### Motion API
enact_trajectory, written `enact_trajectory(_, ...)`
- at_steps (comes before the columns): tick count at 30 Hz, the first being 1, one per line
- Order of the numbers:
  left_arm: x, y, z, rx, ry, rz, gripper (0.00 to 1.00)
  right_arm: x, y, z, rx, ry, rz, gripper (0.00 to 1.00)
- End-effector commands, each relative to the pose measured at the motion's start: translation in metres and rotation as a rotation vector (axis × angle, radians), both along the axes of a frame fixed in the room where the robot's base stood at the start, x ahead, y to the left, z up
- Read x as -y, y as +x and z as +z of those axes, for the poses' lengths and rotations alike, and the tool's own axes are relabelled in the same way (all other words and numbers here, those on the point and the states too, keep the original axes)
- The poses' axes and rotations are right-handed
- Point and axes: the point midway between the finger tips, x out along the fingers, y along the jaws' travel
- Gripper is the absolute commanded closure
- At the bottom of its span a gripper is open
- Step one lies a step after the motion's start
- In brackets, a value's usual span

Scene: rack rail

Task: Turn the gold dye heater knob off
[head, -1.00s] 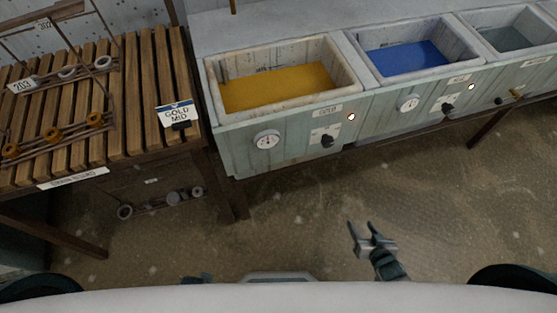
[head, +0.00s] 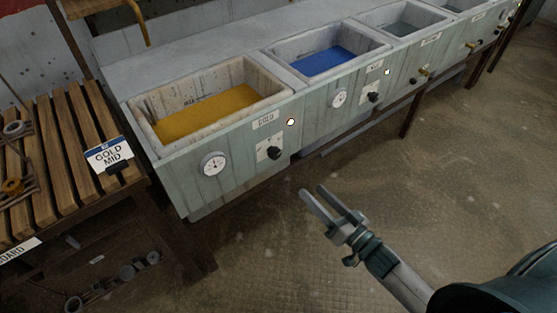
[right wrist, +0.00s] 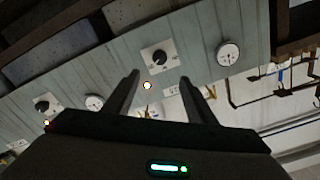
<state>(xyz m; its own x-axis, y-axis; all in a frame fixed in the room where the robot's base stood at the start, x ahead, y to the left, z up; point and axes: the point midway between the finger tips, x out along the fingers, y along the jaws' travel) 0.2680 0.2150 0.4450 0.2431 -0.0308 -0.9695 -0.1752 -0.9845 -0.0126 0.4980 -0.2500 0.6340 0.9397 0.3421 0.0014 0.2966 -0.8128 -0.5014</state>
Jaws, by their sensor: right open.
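The gold dye vat (head: 165,170) is a pale wooden tub holding yellow dye. Its black heater knob (head: 274,153) sits on a white plate on the front panel, with a lit lamp (head: 290,122) up and to its right. The knob also shows in the right wrist view (right wrist: 159,57), which looks upside down, with the lit lamp (right wrist: 147,86) below it. My right gripper (head: 313,189) is open and empty, in front of the panel, apart from the knob. Its fingers (right wrist: 160,79) point toward the panel with the knob between and beyond them. My left gripper is not in view.
A round gauge (head: 214,165) is left of the knob. The blue vat (head: 320,93) beside it has its own knob (head: 373,97) and lit lamp (head: 387,72). A slatted bench (head: 75,150) with a GOLD MID sign (head: 109,154) stands at left. Floor before the vats is open.

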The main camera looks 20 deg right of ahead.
Motion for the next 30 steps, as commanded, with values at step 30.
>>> enact_trajectory(30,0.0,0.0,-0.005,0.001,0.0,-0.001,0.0,-0.042,0.115,0.0,0.001,-0.002,-0.001,0.49)
